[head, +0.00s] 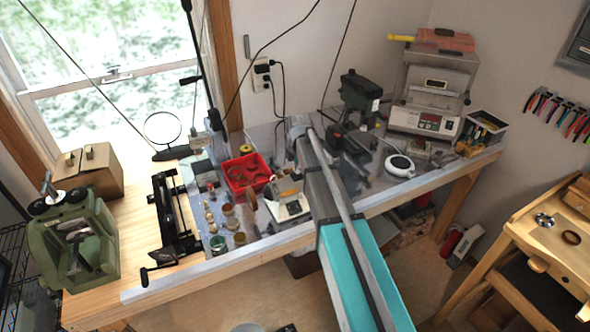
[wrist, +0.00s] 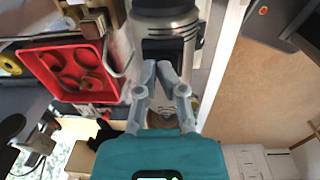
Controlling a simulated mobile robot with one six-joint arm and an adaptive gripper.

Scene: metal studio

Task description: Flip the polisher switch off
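A silver, rounded machine body (wrist: 180,22) with a dark panel on its side fills the upper middle of the wrist view. It looks like the polisher, and I cannot make out the switch's position. My gripper (wrist: 160,68) points at the dark panel, with its two grey fingertips drawn together and nothing visible between them. The tips overlap the panel's lower part in the picture. I cannot tell whether they touch it. In the head view my arm reaches over the bench and hides this spot and the gripper.
A red tray (wrist: 42,62) with round items lies left of the silver body; it also shows in the head view (head: 238,186). The bench (head: 190,272) holds small jars, a green machine (head: 72,240), a drill press (head: 358,92) and a furnace (head: 435,90). Open floor lies past its front edge.

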